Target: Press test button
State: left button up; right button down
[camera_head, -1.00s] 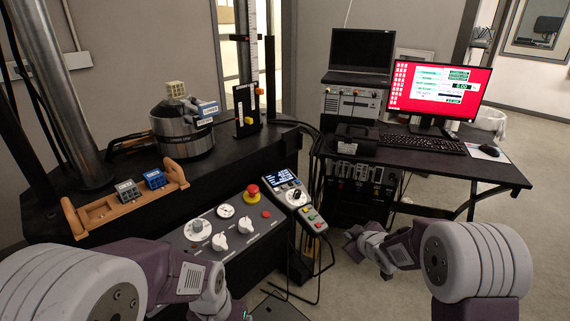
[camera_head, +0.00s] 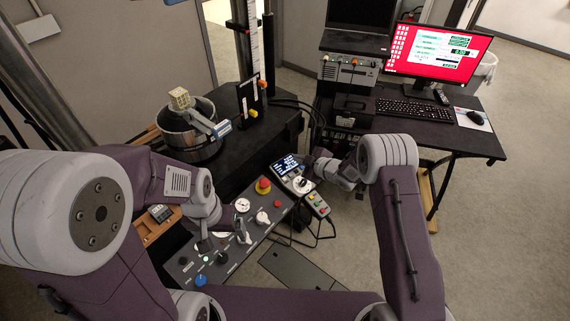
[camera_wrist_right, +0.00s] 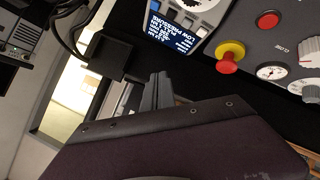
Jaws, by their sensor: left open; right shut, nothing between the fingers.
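The black control panel (camera_head: 215,255) carries a red emergency-stop knob (camera_head: 263,186) on a yellow base, white dials, and a green button (camera_head: 222,257) and a blue knob (camera_head: 201,280) near its front. Beside it is a handset (camera_head: 316,204) with a lit screen (camera_head: 285,165), a dial and coloured buttons. I cannot read which one is the test button. My left gripper (camera_head: 224,238) is open over the panel's dials. My right gripper (camera_head: 316,158) is shut and empty beside the handset's screen end. In the right wrist view, its closed fingers (camera_wrist_right: 158,90) sit below the screen (camera_wrist_right: 175,30).
A steel cylinder (camera_head: 188,140) with a lattice block (camera_head: 180,98) stands at the back left. A wooden tray (camera_head: 152,228) is partly hidden by my left arm. A desk (camera_head: 440,135) with a red-screened monitor (camera_head: 437,58) stands at the right. Cables hang beside the handset.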

jog(key=b, duration=0.7)
send_near(287, 170)
jog(key=x, duration=0.4)
jog(key=shift+w+a+r, duration=0.1)
jog(key=shift+w+r, duration=0.2)
jog(key=shift+r, duration=0.05)
pick_arm(q)
notch_tip(287, 170, down, 7)
jog(key=shift+s+d, duration=0.2)
jog(key=shift+s, duration=0.05)
jog(key=shift+f, duration=0.15)
dwell(0.5)
jog(key=shift+f+b, duration=0.4)
jog(key=shift+b, duration=0.15)
pick_arm(e)
jog(key=shift+a+f, duration=0.1)
jog(key=shift+f, duration=0.3)
